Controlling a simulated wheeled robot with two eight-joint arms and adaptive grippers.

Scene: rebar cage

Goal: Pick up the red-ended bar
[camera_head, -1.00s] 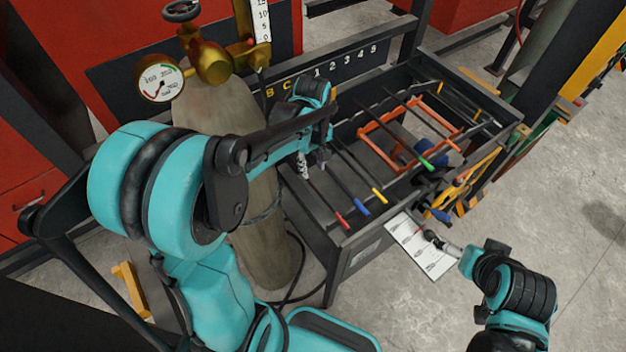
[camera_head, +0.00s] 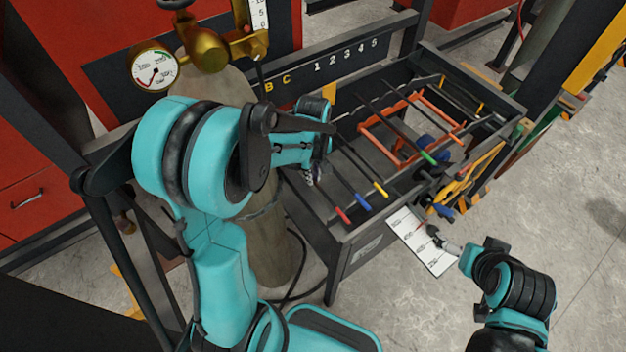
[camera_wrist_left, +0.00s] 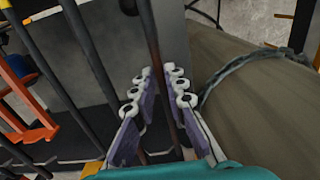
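The red-ended bar (camera_head: 343,214) lies in the dark rack, its red end towards the front edge; the left arm covers its far part in the head view. My left gripper (camera_head: 313,176) is at the rack's left side, over this bar. In the left wrist view the open gripper (camera_wrist_left: 158,108) has a dark brownish bar (camera_wrist_left: 155,45) running between its two fingers, with a narrow gap visible; its coloured end does not show there. My right gripper (camera_head: 440,238) is beside a white printed card (camera_head: 424,245); whether it grips the card is unclear.
Blue-ended (camera_head: 363,202) and yellow-ended (camera_head: 381,189) bars lie just right of the red one. An orange frame (camera_head: 372,135) sits deeper in the rack (camera_head: 352,244). A gas cylinder (camera_head: 262,245) with a gauge (camera_head: 153,70) stands close on the left.

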